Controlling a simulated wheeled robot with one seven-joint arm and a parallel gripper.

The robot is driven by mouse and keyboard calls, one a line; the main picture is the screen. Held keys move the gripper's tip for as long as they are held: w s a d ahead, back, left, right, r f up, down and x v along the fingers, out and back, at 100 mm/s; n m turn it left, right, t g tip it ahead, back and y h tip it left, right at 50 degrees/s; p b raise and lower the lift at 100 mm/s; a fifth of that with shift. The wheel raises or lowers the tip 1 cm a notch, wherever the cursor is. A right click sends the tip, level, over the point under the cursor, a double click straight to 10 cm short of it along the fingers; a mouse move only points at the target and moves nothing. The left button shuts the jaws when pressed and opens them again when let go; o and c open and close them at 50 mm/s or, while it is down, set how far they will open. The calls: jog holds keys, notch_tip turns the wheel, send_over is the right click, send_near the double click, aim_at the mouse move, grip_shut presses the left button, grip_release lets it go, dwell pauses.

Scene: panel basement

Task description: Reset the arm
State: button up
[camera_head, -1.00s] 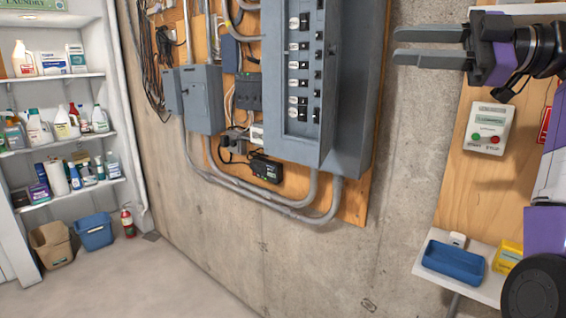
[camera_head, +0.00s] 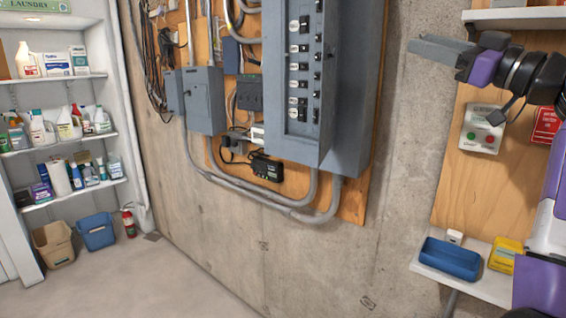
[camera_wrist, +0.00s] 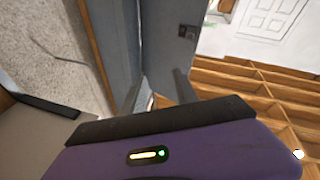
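My gripper (camera_head: 424,48) is at the upper right of the head view, in front of the bare concrete wall between the grey electrical panel and the wooden board. It is seen edge-on, so its grey fingers overlap. In the wrist view my gripper (camera_wrist: 157,88) shows two fingers standing apart with nothing held between them. My purple wrist and black joints run off to the right edge.
The open grey electrical panel (camera_head: 350,90) is left of my gripper. The start/stop button box (camera_head: 483,128) is on the wooden board below my arm. A small shelf below holds a blue tray (camera_head: 449,260) and a yellow box (camera_head: 504,255). Laundry shelves stand far left.

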jog(key=w+d+f+m+t+h, duration=0.1)
jog(key=d+f+m+t+h, duration=0.15)
jog(key=f, duration=0.35)
jog(key=w+d+f+m+t+h, duration=0.1)
jog(key=d+f+m+h, duration=0.15)
jog(key=f+m, duration=0.2)
jog(key=s+d+f+m+h, duration=0.1)
jog(key=s+f+m+h, duration=0.3)
jog(key=f, duration=0.8)
jog(key=s+f+m+h, duration=0.2)
jog(key=s+f+h, duration=0.35)
jog(key=f, duration=0.75)
jog(key=s+a+f+g, duration=0.1)
jog(key=s+a+f, duration=0.3)
jog(key=s, duration=1.1)
jog(key=s+a+f+n+g+y, duration=0.1)
jog(key=s+a+f, duration=0.3)
jog(key=s+f, duration=0.5)
jog(key=s+a+f+n+g+y, duration=0.1)
jog(key=s+a+f+g, duration=0.2)
jog(key=s, duration=2)
notch_tip(320, 180, down, 3)
jog(key=shift+a+f, duration=0.15)
jog(key=shift+a, duration=0.95)
jog(key=shift+g, duration=0.25)
